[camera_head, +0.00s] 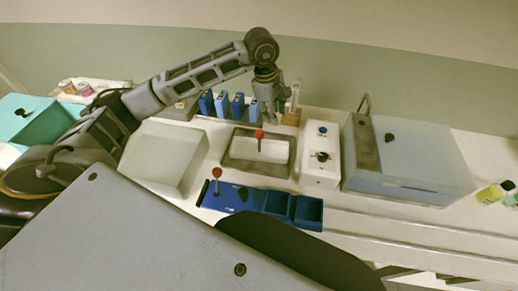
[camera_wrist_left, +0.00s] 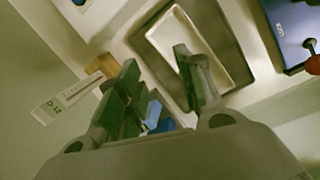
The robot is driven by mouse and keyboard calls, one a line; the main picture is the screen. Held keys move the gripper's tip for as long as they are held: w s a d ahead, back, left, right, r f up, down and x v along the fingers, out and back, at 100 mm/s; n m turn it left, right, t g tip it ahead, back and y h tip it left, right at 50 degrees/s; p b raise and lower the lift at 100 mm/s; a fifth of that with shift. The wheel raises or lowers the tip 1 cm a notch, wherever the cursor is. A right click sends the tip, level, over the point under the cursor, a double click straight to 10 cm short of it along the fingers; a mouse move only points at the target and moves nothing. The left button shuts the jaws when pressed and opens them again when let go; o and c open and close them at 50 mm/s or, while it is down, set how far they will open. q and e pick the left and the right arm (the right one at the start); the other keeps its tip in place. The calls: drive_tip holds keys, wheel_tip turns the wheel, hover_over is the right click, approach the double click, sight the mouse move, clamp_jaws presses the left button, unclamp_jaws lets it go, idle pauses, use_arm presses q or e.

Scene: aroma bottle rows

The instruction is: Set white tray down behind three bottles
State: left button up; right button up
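A small white tray (camera_head: 258,151) lies within a dark-rimmed frame (camera_head: 228,160) in the middle of the counter. It also shows in the left wrist view (camera_wrist_left: 215,42), partly covered by a finger. Several blue bottles stand in a row behind it, including a left one (camera_head: 206,102), a second (camera_head: 222,104) and a third (camera_head: 238,104). My left gripper (camera_head: 268,104) is at the right end of this row, behind the white tray. In the wrist view its fingers (camera_wrist_left: 155,75) are apart, with a blue shape (camera_wrist_left: 156,117) partly visible between them. My right gripper is out of view.
A wooden block with a marked strip (camera_head: 291,116) stands just right of the gripper. A white box with a black knob (camera_head: 321,155) and a large translucent bin (camera_head: 420,165) are to the right. A pale bin (camera_head: 165,155) is left; a blue tray (camera_head: 277,203) is in front.

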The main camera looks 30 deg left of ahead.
sight(260, 132)
use_arm(q)
drive_tip(key=shift+n+g+y, duration=0.8)
drive_tip(key=shift+y, duration=0.1)
drive_tip(key=s+a, duration=0.2)
drive_tip(key=a, duration=0.1)
drive_tip(key=shift+s+a+f, duration=0.1)
drive_tip(key=shift+s+f, duration=0.1)
drive_tip(key=shift+s, duration=0.2)
drive_tip(key=shift+a, duration=0.15)
drive_tip(key=shift+n, duration=0.3)
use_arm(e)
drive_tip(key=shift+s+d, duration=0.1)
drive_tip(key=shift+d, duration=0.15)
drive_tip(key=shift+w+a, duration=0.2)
use_arm(q)
drive_tip(key=shift+f, duration=0.1)
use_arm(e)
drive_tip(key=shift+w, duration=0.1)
